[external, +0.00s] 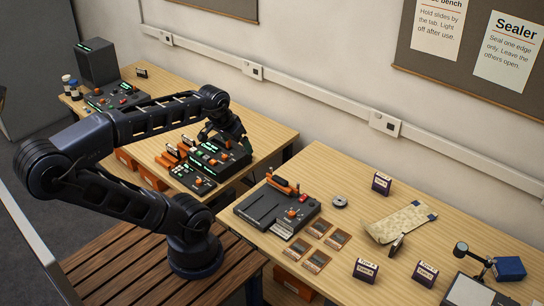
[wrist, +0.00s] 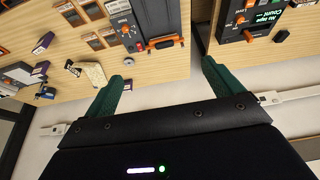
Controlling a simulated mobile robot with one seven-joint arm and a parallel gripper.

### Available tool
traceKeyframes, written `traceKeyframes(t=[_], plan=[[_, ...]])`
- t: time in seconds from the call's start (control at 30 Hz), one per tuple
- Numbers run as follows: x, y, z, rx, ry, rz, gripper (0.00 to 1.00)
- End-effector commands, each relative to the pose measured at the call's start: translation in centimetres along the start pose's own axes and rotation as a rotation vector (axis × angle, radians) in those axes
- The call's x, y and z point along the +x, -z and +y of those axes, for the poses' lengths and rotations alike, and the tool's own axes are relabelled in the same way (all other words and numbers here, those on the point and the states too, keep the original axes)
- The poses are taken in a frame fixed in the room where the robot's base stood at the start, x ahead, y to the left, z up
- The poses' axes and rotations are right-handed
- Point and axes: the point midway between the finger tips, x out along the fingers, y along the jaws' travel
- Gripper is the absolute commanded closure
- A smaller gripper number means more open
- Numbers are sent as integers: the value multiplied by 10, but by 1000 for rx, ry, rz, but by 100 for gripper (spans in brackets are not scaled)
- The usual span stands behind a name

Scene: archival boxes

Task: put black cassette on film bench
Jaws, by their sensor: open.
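No thing is plainly marked as the black cassette. A small dark upright piece (external: 142,73) stands at the back of the far left table, and another dark upright piece (external: 397,244) stands by the pale pouch on the right table. I cannot tell whether either is the cassette. The film bench is not clearly marked; a wall sign with "bench" (external: 437,32) hangs above the right table (external: 330,165). My gripper (external: 224,135) hangs over the back of the black device on the left table. In the wrist view its green fingers (wrist: 163,82) are spread, with nothing between them.
A black device (external: 278,212) with an orange handle sits on the right table, beside several brown slides (external: 328,237), a grey puck (external: 339,202) and the pouch (external: 402,222). Several labelled boxes (external: 365,270) stand nearby. A gap separates the tables. Control boxes (external: 222,152) crowd the left table.

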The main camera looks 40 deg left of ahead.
Motion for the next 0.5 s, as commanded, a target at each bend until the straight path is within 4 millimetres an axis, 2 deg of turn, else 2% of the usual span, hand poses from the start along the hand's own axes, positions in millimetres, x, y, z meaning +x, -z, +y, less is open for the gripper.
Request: traceKeyframes(t=[0.33,0.5], plan=[[1,5,2,14,1,-3,0],[10,30,15,98,3,-17,0]])
